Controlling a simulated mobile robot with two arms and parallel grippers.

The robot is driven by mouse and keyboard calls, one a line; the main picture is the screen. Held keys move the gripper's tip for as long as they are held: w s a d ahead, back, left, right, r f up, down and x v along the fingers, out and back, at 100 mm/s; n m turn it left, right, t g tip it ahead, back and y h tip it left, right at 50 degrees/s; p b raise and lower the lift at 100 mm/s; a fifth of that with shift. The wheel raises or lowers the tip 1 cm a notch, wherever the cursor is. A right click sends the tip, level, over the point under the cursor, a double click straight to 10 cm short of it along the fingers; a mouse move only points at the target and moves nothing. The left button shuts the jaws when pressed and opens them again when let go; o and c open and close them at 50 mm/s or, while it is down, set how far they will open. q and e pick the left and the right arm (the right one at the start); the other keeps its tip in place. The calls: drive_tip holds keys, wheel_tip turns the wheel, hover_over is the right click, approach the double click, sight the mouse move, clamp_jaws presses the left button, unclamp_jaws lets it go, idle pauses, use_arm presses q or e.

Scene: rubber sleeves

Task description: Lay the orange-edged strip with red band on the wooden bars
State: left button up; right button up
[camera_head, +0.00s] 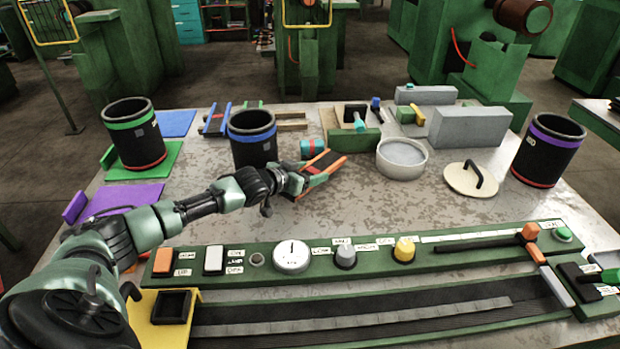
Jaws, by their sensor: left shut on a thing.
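The orange-edged strip (324,162), dark in the middle with orange long edges, slants up to the right near the middle of the table. My left gripper (303,182) is shut on its lower left end. The gripper partly hides that end, and I cannot make out the red band clearly. I cannot tell whether the strip touches the table. The wooden bars (291,126) lie farther back, beyond the strip and just right of the blue-banded black sleeve (252,140), which hides part of their left side. My right gripper is not in view.
A teal and red cylinder (312,148) is close behind the strip. A blue-edged strip (216,119) lies left of the bars. A round grey dish (402,158) and a lid (471,179) stand to the right. A green control panel (200,289) spans the front.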

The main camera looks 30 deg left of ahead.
use_arm(q)
drive_tip(key=shift+f, duration=1.05)
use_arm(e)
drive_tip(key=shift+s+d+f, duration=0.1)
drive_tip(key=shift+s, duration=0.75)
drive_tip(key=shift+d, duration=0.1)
use_arm(q)
drive_tip(key=o, duration=1)
drive_tip(key=shift+f, duration=0.1)
drive_tip(key=o, duration=0.4)
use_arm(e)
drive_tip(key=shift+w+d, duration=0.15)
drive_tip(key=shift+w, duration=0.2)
